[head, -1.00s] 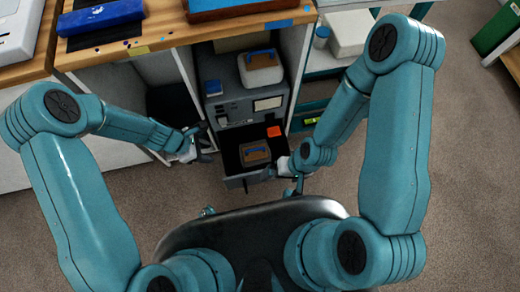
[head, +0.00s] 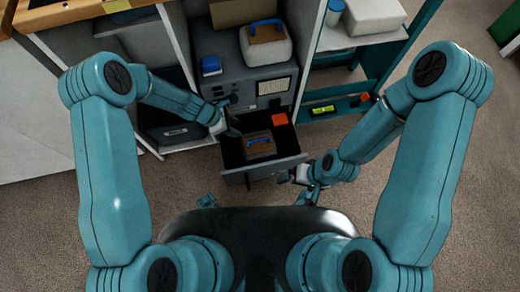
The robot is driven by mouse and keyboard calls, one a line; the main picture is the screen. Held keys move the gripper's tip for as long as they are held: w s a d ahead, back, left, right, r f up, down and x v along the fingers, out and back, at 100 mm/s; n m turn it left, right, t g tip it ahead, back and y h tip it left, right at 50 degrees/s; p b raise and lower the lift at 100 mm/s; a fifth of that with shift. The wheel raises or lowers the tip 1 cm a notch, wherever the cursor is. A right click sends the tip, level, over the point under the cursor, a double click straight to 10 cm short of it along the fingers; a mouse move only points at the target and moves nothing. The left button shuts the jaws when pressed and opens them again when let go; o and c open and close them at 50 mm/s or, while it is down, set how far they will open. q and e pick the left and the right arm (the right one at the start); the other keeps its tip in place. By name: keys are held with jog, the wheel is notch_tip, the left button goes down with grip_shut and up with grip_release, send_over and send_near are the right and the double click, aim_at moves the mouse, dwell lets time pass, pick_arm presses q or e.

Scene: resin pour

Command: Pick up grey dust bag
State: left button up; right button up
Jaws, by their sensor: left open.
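A small brown-and-grey bag-like box with a blue strip (head: 259,146) lies in the open drawer (head: 236,177). A larger pale grey one with a brown top and blue handle (head: 266,46) sits on the grey cabinet above. I cannot tell for certain which is the grey dust bag. My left gripper (head: 231,124) is open and empty at the drawer's left back, left of the smaller box and apart from it. My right gripper (head: 300,174) is beside the drawer's front right corner; its fingers are too small to read, and I cannot tell whether it touches the drawer.
An orange block (head: 280,119) is at the drawer's back right. A blue item (head: 211,66) lies on the grey cabinet (head: 240,92). A dark bin (head: 176,134) stands in the left bay. A shelf (head: 350,42) with a white box is at right. The carpet in front is clear.

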pick_arm(q)
jog(key=b+x, duration=0.4)
jog(key=x, duration=0.8)
jog(key=shift+s+a+f+b, duration=0.15)
jog(key=shift+b, duration=0.2)
jog(key=b+x, duration=0.2)
jog(key=x, duration=0.1)
jog(key=b+x, duration=0.1)
jog(key=x, duration=0.1)
jog(key=shift+s+d+f, duration=0.1)
jog(key=shift+s+d, duration=0.05)
jog(key=shift+d, duration=0.1)
grip_shut()
dwell(0.4)
